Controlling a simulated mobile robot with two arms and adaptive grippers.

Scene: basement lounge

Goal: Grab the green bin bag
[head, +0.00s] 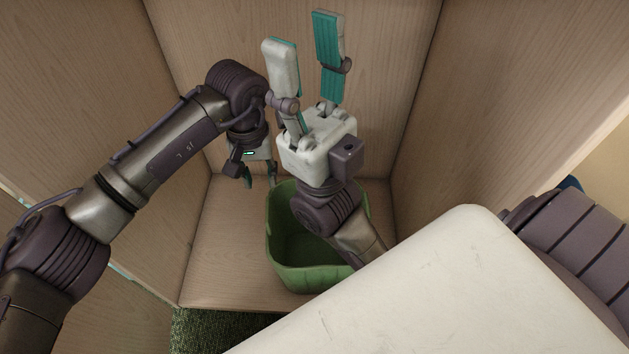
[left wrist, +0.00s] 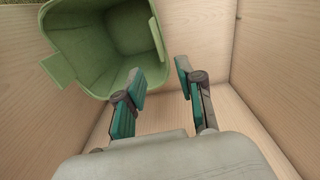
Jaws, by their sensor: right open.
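A green, open-topped container (head: 298,279) stands on the floor of a wooden compartment in the head view. It looks like a rigid bin, empty inside; I cannot make out a separate bag. It also shows at the upper left of the left wrist view (left wrist: 92,55). My left gripper (head: 260,181) is low at the container's back left rim, fingers apart. In the left wrist view its fingers (left wrist: 160,78) are open, one overlapping the container's rim; I cannot tell whether they touch. My right gripper (head: 303,30) is open and empty, pointing up above the container and hiding part of it.
Wooden walls (head: 215,40) enclose the container at the back and both sides, leaving little room. Bare compartment floor (head: 225,255) shows left of the container. A dark green textured carpet (head: 210,332) lies in front.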

